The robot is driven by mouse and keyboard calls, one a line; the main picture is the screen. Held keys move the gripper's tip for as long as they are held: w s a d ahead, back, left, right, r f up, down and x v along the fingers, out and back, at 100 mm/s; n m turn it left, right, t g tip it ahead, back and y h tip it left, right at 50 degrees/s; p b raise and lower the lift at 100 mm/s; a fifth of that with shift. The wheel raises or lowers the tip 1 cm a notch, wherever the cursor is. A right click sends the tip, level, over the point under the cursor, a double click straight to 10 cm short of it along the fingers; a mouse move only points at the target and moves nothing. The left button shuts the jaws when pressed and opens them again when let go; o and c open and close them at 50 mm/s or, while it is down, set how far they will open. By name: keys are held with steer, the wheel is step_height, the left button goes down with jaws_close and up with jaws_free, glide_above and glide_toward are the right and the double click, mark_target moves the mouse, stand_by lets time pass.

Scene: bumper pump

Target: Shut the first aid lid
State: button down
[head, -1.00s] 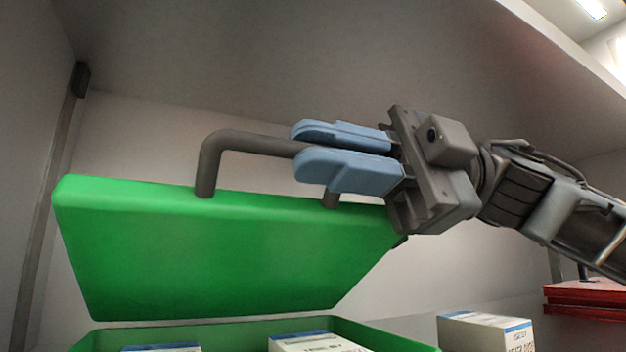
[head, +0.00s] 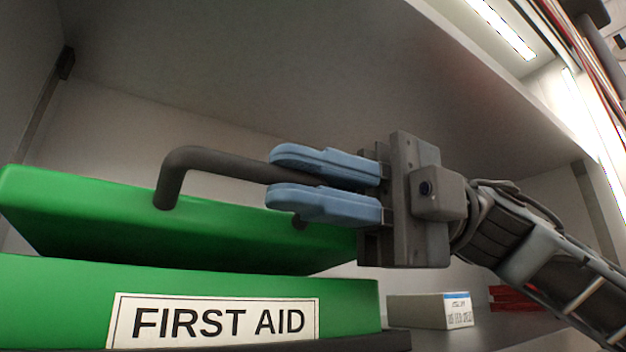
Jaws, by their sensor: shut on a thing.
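The green first aid lid (head: 110,222) is partly lowered over its box and tilted, with a dark gap under it. Its grey bar handle (head: 215,163) stands along the lid's edge. My gripper (head: 272,178) has its two blue fingers around the right part of the handle and is shut on it. The green first aid box (head: 50,305) below has a white FIRST AID label (head: 215,320) on its front. The box's inside is hidden from this low view.
A white and blue carton (head: 432,311) stands on the shelf to the right of the box. Red items (head: 513,298) lie farther right. A grey shelf board (head: 270,70) runs overhead, above my gripper.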

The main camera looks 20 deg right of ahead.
steer(key=c, duration=1.1)
jaws_free()
steer(key=shift+c, duration=0.2)
steer(key=w+d, duration=0.1)
steer(key=d, duration=0.6)
steer(key=shift+w+d+p, duration=0.3)
steer(key=shift+d, duration=0.05)
steer(key=shift+s, duration=0.1)
